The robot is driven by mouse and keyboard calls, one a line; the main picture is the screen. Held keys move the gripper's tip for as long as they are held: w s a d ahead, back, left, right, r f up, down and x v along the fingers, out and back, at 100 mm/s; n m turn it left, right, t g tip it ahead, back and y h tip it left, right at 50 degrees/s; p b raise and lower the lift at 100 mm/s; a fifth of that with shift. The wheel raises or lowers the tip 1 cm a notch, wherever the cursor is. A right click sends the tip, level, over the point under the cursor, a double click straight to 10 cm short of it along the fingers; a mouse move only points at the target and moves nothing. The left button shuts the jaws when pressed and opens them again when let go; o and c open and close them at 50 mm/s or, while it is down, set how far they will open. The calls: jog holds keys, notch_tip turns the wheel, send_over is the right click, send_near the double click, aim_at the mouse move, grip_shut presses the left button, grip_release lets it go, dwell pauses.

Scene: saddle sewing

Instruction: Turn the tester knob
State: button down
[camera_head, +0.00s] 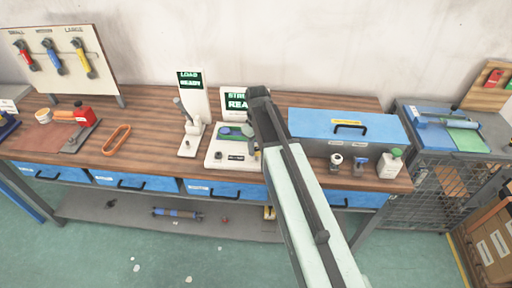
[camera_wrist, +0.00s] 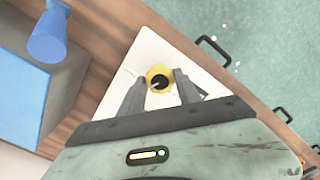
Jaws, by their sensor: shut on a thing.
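The tester (camera_head: 218,162) is a cream box on the wooden bench, with a green-lettered screen (camera_head: 236,101) behind it, partly covered by my arm. In the wrist view its pale top plate (camera_wrist: 150,48) lies under my gripper (camera_wrist: 160,77). The tester knob (camera_wrist: 159,83) is dark, with a yellow ring around it and a small light mark on its face. My two grey fingers stand on either side of the knob and are shut on it. In the head view my arm hides the knob and fingertips.
A load stand (camera_head: 193,115) with a screen is at the left. Blue drawers with dark handles (camera_head: 213,190) run below the bench front. Open green floor lies before it.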

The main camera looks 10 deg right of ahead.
aim_at(256, 149)
jog(key=m, duration=0.5)
jog(key=shift+w, duration=0.15)
dwell(0.4)
jog(key=c, duration=0.9)
grip_release()
jog(key=shift+o, duration=0.2)
notch_tip(256, 149, up, 8)
jog(key=p, duration=0.8)
jog(key=shift+f, duration=0.15)
